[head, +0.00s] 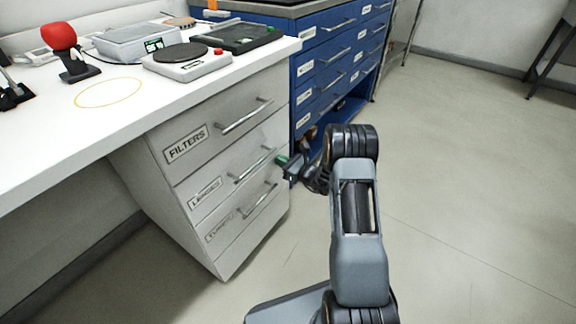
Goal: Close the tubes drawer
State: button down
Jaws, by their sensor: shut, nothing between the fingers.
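The tubes drawer (240,233) is the bottom one of three in the white desk pedestal, with a small label (220,228) and a bar handle (258,200). Its front looks about flush with the drawers above, and I see no clear gap around it. My gripper (282,161) has green fingertips and is shut and empty. In the picture it is at the right end of the lenses drawer's handle (252,166), above the tubes handle. I cannot tell whether it touches anything.
The filters drawer (225,125) is at the top of the pedestal and looks shut. A blue drawer cabinet (335,65) stands behind, to the right. The white desktop (60,140) holds a scale (187,62) and other devices. The floor (470,190) to the right is clear.

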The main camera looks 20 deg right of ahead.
jog(key=shift+w+a+r, duration=0.1)
jog(key=shift+w+r, duration=0.05)
jog(key=shift+r, duration=0.05)
jog(key=p+v, duration=0.3)
jog(key=v, duration=1.1)
jog(key=s+a+r+n+g+p, duration=0.3)
jog(key=a+r+n+g+p, duration=0.15)
jog(key=r, duration=0.45)
jog(key=s+a+r+n+g+y+p, duration=0.1)
jog(key=s+a+r+n+g+p, duration=0.35)
jog(key=r, duration=0.45)
jog(key=s+a+r+n+g+p, duration=0.1)
jog(key=a+r+n+g+p, duration=0.2)
jog(key=a+r+n+p, duration=0.35)
jog(key=s+d+r+n+h+p, duration=0.1)
jog(key=s+r+n+h+p, duration=0.2)
jog(key=r+p, duration=0.3)
jog(key=s+d+r+n+h+p, duration=0.1)
jog(key=s+r+n+h+p, duration=0.3)
jog(key=r, duration=0.8)
jog(key=s+d+r+n+h+p, duration=0.1)
jog(key=s+r+n+h+p, duration=0.3)
jog(key=r, duration=0.5)
jog(key=s+n+p, duration=0.1)
jog(key=n+p, duration=0.1)
jog(key=p, duration=0.1)
jog(key=shift+s+d+t+p, duration=0.3)
jog(key=shift+s+t+p, duration=0.1)
jog(key=shift+r, duration=0.1)
